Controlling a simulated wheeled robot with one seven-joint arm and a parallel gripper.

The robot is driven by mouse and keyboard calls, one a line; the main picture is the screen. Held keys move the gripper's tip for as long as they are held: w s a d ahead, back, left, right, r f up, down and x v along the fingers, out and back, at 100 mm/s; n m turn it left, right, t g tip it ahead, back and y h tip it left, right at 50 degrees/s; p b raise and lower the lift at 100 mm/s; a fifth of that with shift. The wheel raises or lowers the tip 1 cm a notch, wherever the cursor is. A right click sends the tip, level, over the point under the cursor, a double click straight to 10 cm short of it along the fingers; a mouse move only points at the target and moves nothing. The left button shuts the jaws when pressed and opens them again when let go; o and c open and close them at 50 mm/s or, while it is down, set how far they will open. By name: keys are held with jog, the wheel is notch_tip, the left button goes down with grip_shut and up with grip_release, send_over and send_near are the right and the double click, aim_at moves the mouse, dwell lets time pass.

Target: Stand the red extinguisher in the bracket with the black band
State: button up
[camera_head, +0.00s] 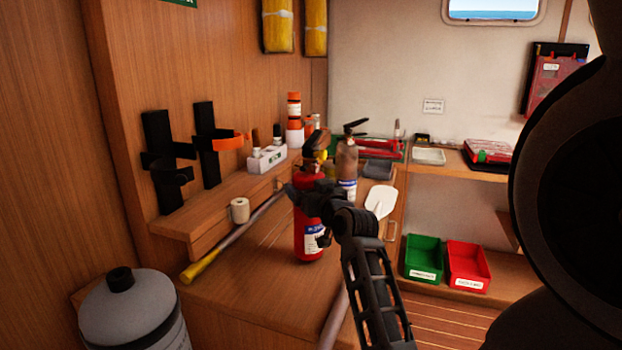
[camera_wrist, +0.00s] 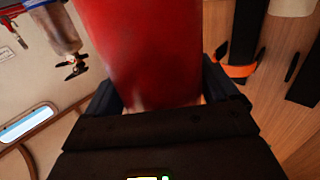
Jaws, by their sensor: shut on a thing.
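The red extinguisher (camera_head: 309,232) stands upright at the wooden bench top, with a white label low on its body. My gripper (camera_head: 317,198) is shut around its upper body. In the wrist view the red body (camera_wrist: 143,50) fills the space between the fingers of my gripper (camera_wrist: 160,100). I cannot tell whether its base touches the bench. The bracket with the black band (camera_head: 168,165) is on the wooden wall at the left, above a ledge, and looks empty. Beside it is a bracket with an orange band (camera_head: 222,141), also empty; the orange band (camera_wrist: 238,70) shows in the wrist view.
A grey-brown extinguisher (camera_head: 347,160) stands behind the red one. A yellow-ended pole (camera_head: 215,258) lies along the bench below the ledge, and a tape roll (camera_head: 239,210) is at the ledge. A grey cylinder (camera_head: 135,312) stands front left. Green (camera_head: 424,257) and red bins (camera_head: 467,264) are at right.

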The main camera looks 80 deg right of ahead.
jog(key=shift+f, duration=0.7)
jog(key=o, duration=1.8)
jog(key=shift+f, duration=0.3)
jog(key=b+v, duration=0.2)
jog(key=v, duration=1)
jog(key=shift+r, duration=0.2)
jog(key=shift+a, duration=0.1)
